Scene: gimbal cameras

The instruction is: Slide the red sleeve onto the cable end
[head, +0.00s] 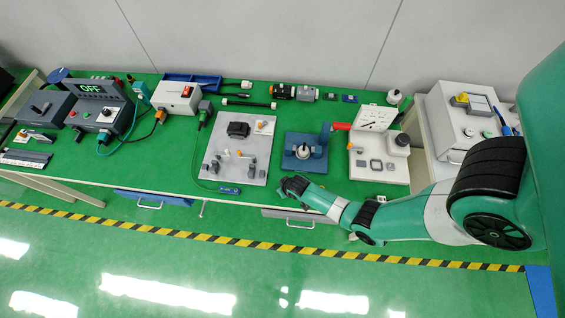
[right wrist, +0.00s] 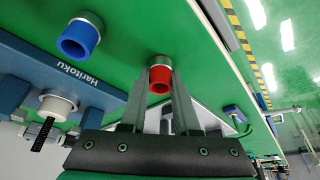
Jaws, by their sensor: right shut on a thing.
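The red sleeve (right wrist: 159,80) is a short hollow cylinder with a dark opening, seen between the fingertips of my right gripper (right wrist: 160,88) in the right wrist view. The fingers are shut on it, and a grey metal collar (right wrist: 159,61) shows right behind it. In the head view my right gripper (head: 287,184) is at the front edge of the bench, in front of the blue fixture (head: 305,163); the sleeve cannot be made out there. I cannot identify the cable end with certainty. My left gripper is not in view.
A blue sleeve (right wrist: 77,40) stands near the blue fixture marked Haritoku. A grey plate (head: 225,173) with parts and a small blue block (head: 230,190) on a thin green cable lie left of my gripper. A white plate (head: 371,172) stands to the right.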

